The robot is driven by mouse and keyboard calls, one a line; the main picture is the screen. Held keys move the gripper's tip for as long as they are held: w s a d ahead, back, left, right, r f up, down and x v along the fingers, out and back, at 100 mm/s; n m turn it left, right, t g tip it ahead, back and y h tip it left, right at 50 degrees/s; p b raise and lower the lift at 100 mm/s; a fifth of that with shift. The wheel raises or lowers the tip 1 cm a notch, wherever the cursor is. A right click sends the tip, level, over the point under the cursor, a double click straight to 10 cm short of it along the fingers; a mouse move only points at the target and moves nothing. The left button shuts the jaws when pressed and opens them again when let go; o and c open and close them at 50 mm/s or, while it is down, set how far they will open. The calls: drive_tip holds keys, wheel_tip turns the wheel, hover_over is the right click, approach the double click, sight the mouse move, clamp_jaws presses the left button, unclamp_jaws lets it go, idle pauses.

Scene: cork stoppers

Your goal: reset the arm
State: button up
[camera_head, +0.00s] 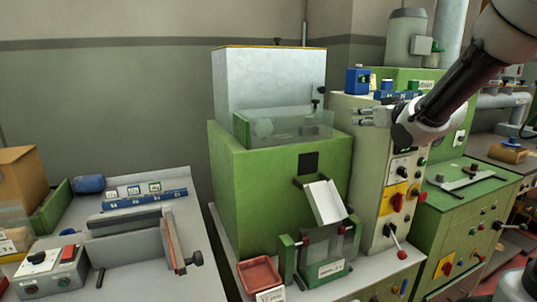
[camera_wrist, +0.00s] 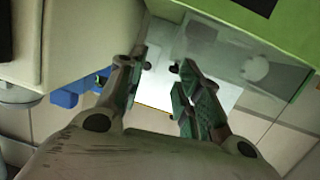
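My gripper (camera_head: 364,117) is at the end of my arm, which reaches in from the upper right of the head view. It is in the air in front of the control cabinet and to the right of the green machine (camera_head: 250,185). In the wrist view my gripper (camera_wrist: 160,92) shows its two fingers apart with nothing between them. Beyond the fingers lie the machine's clear cover (camera_wrist: 245,70) and pale metal box. No stopper is visible in the gripper.
A cream control cabinet (camera_head: 388,222) with knobs and a lever stands beside the green machine. A blue box (camera_head: 358,81) is close behind the gripper. A red tray (camera_head: 259,274) sits at the front. A left bench holds a switch box (camera_head: 48,270) and a cardboard box (camera_head: 20,185).

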drive_tip(key=s+d+f+m+g+h, duration=0.1)
drive_tip(key=s+d+f+g+h, duration=0.25)
drive_tip(key=s+f, duration=0.25)
drive_tip(key=s+d+f+m+g+h, duration=0.1)
drive_tip(key=s+d+f+g+h, duration=0.1)
drive_tip(key=s+d+f+g, duration=0.35)
drive_tip(key=s+a+r+m+g, duration=0.1)
drive_tip(key=s+r+m, duration=0.1)
drive_tip(key=s, duration=2.2)
drive_tip(key=shift+r+g+y, duration=0.3)
drive_tip(key=shift+r+y, duration=0.15)
drive_tip(key=shift+r, duration=0.05)
